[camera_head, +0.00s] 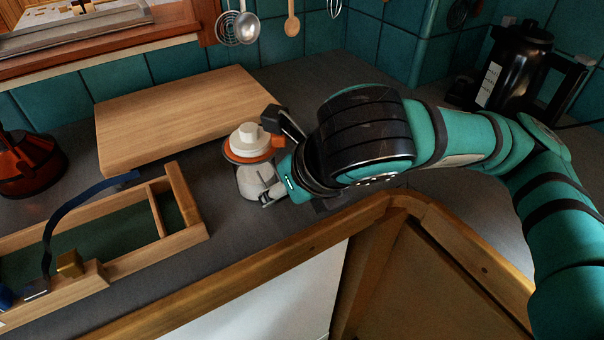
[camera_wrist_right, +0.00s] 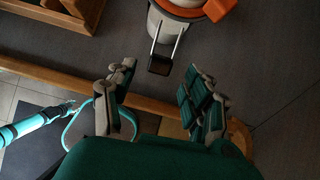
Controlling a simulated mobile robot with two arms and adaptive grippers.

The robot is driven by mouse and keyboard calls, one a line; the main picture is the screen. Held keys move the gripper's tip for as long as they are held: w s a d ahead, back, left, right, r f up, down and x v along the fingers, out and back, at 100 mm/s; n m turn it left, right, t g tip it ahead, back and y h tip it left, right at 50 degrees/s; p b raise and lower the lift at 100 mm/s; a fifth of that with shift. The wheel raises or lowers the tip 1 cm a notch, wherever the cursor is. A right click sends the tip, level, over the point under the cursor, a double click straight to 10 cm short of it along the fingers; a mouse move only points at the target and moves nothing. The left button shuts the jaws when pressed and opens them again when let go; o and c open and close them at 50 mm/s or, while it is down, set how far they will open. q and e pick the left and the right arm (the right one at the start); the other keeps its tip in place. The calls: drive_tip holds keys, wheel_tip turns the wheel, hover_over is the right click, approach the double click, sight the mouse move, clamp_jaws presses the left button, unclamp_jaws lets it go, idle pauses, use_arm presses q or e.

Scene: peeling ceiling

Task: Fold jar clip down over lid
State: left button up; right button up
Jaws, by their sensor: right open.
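The jar (camera_head: 249,183) stands on the dark counter, with a white lid (camera_head: 247,143) and an orange ring under it. In the right wrist view, the jar's wire clip (camera_wrist_right: 165,43) sticks out from its side towards me and ends in a dark tab (camera_wrist_right: 159,66). The clip is not over the lid there. My right gripper (camera_head: 272,160) is beside the jar on its right side. In the right wrist view, the right gripper (camera_wrist_right: 158,77) has its fingers apart, with the tab between and just beyond the fingertips. I cannot tell if anything touches. My left gripper is not in view.
A wooden board (camera_head: 180,115) lies behind the jar. A wooden crate (camera_head: 187,200) with a blue strap stands to the left, close to it. A red-brown pot (camera_head: 28,163) and a black flask (camera_head: 512,65) are farther off. The counter's wooden edge (camera_head: 300,238) runs in front.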

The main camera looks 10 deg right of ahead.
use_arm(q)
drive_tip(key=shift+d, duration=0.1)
use_arm(e)
drive_tip(key=v, duration=0.8)
drive_tip(key=shift+s+r, duration=0.2)
drive_tip(key=shift+r, duration=0.05)
